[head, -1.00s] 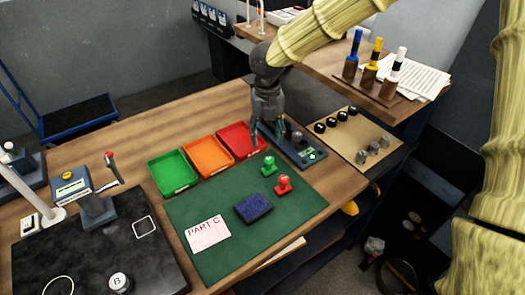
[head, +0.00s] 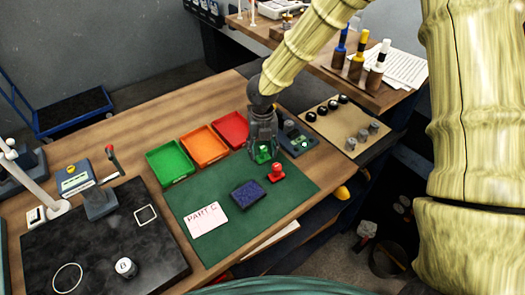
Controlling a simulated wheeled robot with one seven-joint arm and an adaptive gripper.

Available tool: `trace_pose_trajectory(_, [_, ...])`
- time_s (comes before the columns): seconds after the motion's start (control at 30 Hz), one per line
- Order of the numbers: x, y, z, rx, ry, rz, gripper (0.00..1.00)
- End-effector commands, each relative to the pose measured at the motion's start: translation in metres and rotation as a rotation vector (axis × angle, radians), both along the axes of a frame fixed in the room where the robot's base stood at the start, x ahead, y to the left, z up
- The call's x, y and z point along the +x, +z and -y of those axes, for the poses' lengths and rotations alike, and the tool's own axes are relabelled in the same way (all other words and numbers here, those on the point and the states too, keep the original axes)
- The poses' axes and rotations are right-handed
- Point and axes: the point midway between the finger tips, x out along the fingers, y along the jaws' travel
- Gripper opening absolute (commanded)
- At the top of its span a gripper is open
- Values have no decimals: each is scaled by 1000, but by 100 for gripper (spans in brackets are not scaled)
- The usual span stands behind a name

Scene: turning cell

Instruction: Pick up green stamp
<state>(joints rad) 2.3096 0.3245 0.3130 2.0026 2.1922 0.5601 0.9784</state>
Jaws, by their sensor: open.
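The green stamp (head: 265,154) stands on the green mat (head: 225,231), near the mat's far right corner. My gripper (head: 263,148) is over the green stamp with its fingers pointing down, open, one on either side of the stamp's upper part as far as I can see. The fingers hide part of the stamp, and I cannot tell whether they touch it. A red stamp (head: 277,173) stands close by, nearer and a little to the right.
A dark blue ink pad (head: 247,195) and a card marked PART C (head: 206,219) lie on the mat. Green (head: 168,164), orange (head: 204,146) and red (head: 232,129) trays line its far edge. A dark device (head: 297,138) stands right of my gripper.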

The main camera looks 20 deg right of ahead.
Motion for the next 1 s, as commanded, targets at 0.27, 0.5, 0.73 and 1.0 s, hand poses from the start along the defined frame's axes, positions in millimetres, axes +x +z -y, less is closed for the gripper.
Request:
trace_pose_trajectory(0.27, [5, -10, -1, 0, 3, -3, 53])
trace_pose_trajectory(0.5, [5, -10, 0, 1, 1, -4, 27])
trace_pose_trajectory(0.73, [5, -10, -1, 1, 2, -4, 1])
trace_pose_trajectory(1.0, [5, -7, 0, 1, 1, -2, 0])
